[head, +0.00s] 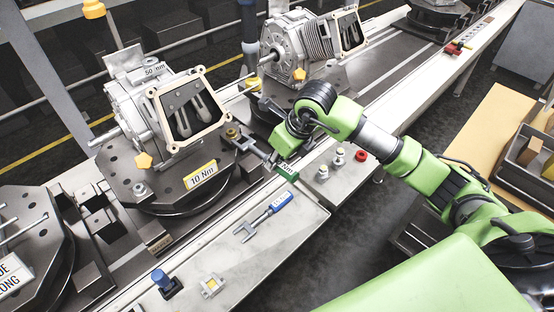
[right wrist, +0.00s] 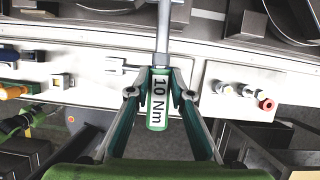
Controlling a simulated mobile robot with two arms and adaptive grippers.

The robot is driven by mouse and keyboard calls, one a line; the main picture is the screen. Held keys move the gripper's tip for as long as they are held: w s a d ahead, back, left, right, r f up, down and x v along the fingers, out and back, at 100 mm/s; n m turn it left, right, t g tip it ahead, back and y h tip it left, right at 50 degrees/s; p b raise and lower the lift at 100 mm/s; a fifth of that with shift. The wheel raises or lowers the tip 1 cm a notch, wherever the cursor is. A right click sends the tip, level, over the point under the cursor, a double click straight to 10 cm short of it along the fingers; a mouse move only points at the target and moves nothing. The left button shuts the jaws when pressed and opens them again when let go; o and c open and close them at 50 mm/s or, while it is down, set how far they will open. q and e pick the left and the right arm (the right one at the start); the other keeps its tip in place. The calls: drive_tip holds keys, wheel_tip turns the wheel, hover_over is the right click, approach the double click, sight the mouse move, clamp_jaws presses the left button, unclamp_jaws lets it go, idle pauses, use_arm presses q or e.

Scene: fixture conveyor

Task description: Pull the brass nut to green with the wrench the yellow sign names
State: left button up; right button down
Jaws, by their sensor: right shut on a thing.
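The yellow sign (head: 201,175) on the near fixture reads 10 Nm. My right gripper (head: 287,165) is shut on a green-handled wrench (head: 286,172); its label reads 10 Nm in the right wrist view (right wrist: 158,95). The grey shaft points up and away from the fingers, and its head is cut off in that view. In the head view the wrench head is close beside the brass nut (head: 232,133) at the fixture's right corner; I cannot tell whether it is seated on it. A blue-handled wrench (head: 267,214) lies on the ledge.
The grey ledge (head: 310,207) carries a red knob (head: 361,155), a blue button (head: 161,279) and a yellow-framed switch (head: 211,285). Metal housings stand on the near fixture and on another behind it. An orange handle (right wrist: 12,92) shows at the wrist view's left.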

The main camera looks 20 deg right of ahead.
sight(263, 154)
drive_tip(key=shift+w+b, duration=0.1)
drive_tip(key=shift+b, duration=0.2)
idle(0.5)
drive_tip(key=shift+w+a+b, duration=0.25)
drive_tip(key=shift+w+a, duration=0.05)
drive_tip(key=shift+w, duration=0.4)
drive_tip(key=shift+w+a+b, duration=0.2)
drive_tip(key=shift+w+a, duration=0.15)
drive_tip(key=shift+w, duration=0.35)
drive_tip(key=shift+w+a+b, duration=0.25)
drive_tip(key=shift+w+a, duration=0.05)
drive_tip(key=shift+w, duration=0.4)
idle(0.9)
drive_tip(key=shift+s+a+m+h, duration=0.2)
drive_tip(key=shift+s+a+m, duration=0.05)
drive_tip(key=shift+a+m, duration=0.3)
drive_tip(key=shift+s+a+m+h, duration=0.2)
drive_tip(key=shift+a+m, duration=0.25)
drive_tip(key=shift+a, duration=0.2)
drive_tip(key=shift+a, duration=0.1)
drive_tip(key=shift+s+a+f+m+h, duration=0.15)
drive_tip(key=shift+a+m+h, duration=0.25)
drive_tip(key=shift+a+m, duration=0.65)
drive_tip(key=shift+a, duration=0.1)
